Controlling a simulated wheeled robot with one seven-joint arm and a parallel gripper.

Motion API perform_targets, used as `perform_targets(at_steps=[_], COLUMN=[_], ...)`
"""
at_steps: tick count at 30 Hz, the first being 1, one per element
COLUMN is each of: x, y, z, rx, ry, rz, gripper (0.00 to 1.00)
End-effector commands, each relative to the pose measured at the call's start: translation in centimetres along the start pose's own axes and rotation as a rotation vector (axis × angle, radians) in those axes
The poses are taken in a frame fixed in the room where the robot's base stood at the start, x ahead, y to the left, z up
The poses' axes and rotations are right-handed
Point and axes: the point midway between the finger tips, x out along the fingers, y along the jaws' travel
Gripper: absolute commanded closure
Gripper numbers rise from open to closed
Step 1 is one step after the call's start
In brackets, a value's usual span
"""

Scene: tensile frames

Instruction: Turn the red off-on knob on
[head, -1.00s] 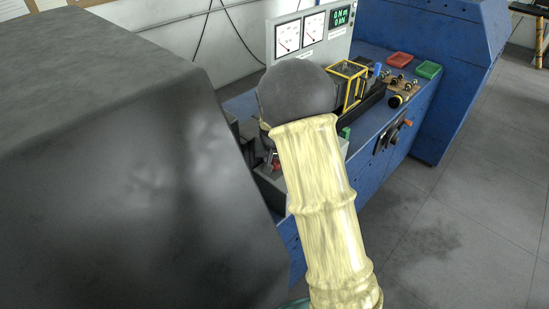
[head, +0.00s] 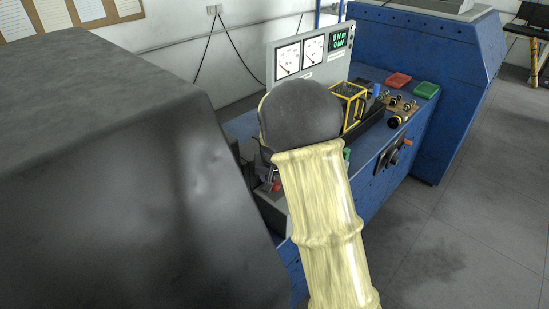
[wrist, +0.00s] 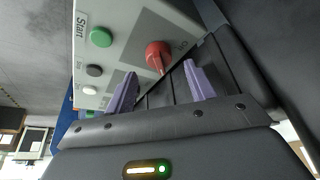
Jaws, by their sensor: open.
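The red knob (wrist: 157,56) sits on a dark square of the light grey control panel (wrist: 125,28) in the wrist view, with partly legible lettering beside it. In the head view a small red spot that looks like the knob (head: 276,186) shows just left of my arm. My gripper (wrist: 160,84) is open, with its two purple fingers apart and nothing between them. In the picture the knob lies just beyond the fingertips, between their lines; I cannot tell whether either finger touches it. In the head view my arm hides the gripper and most of the panel.
A green button (wrist: 101,37) marked Start, a dark button (wrist: 95,71) and a white button (wrist: 90,90) share the panel. The blue bench (head: 374,172) carries a gauge board (head: 312,76), a yellow-framed box (head: 349,100), a red tray (head: 398,79) and a green tray (head: 426,90).

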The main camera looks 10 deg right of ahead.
Motion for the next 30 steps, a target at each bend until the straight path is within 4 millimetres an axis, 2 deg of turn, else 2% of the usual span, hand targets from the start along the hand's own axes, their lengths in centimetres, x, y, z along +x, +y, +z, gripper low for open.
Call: perform_targets(at_steps=[18, 24, 30], x=[-12.1, -14.4, -14.7], y=[-0.1, -0.1, -0.1], z=[0.0, 0.0, 0.0], rx=[0.001, 0.001, 0.002], ry=[0.005, 0.002, 0.000], rz=[-0.004, -0.002, -0.001], gripper=[0.45, 0.45, 0.45])
